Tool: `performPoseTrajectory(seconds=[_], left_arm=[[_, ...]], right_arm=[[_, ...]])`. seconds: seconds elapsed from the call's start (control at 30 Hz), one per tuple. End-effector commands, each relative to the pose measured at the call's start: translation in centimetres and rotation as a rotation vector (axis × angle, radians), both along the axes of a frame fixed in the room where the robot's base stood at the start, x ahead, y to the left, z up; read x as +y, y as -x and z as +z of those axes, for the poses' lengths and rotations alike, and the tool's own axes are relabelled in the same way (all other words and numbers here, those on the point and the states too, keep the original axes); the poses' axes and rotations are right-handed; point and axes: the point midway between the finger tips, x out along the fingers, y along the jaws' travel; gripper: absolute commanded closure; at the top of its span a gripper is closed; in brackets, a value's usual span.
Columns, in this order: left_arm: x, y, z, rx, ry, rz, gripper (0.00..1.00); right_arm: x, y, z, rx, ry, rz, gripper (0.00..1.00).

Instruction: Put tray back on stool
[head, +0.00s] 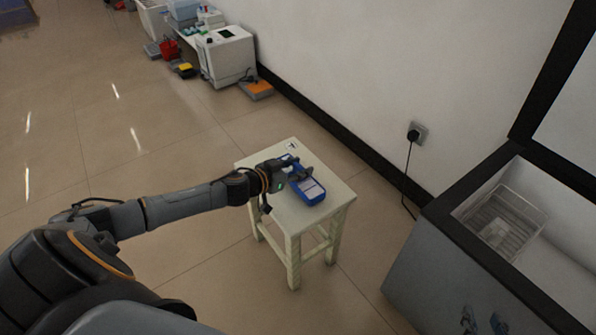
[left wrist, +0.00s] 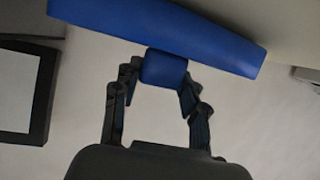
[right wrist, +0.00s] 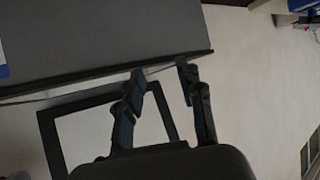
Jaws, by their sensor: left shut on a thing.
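A blue tray (head: 312,191) with pale patches on its top is over the seat of a cream wooden stool (head: 331,191). Whether it rests fully on the seat or is slightly above it I cannot tell. My left gripper (head: 297,172) reaches in from the left and covers part of the tray. In the left wrist view, its fingers are shut on a blue block at the side of the tray (left wrist: 165,30). My right gripper (right wrist: 162,77) is open and empty in the right wrist view; its fingertips also show low in the head view (head: 483,321).
An open grey chest (head: 415,270) with a clear basket (head: 503,222) inside stands at the right. A wall socket (head: 416,133) with a hanging cable is behind the stool. A white machine (head: 226,55) and several items line the wall. The floor left of the stool is clear.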

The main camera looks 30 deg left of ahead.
Motion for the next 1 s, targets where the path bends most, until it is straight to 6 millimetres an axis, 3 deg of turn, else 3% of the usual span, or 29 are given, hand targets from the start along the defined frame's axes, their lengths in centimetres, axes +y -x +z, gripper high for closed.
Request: performPoseTrajectory(seconds=[0.13, 0.57, 0.6, 0.67, 1.0], left_arm=[[0.0, 0.0, -0.4, -0.001, 0.000, 0.001, 1.00], [0.0, 0.0, -0.7, -0.001, 0.001, 0.001, 1.00], [0.0, 0.0, -0.7, 0.001, -0.001, 0.001, 0.49], [0.0, 0.0, -0.7, 0.001, -0.001, 0.001, 0.37], [0.0, 0.0, -0.6, 0.000, 0.000, 0.001, 0.34]], right_arm=[[0.4, -0.8, 1.0, -0.065, -0.016, 0.004, 0.63], [0.5, -1.1, 1.5, -0.093, -0.022, 0.007, 0.63], [0.5, -1.1, 1.5, -0.094, -0.023, 0.007, 0.63], [0.5, -1.1, 1.5, -0.092, -0.022, 0.007, 0.63], [0.5, -1.1, 1.5, -0.090, -0.022, 0.007, 0.63]])
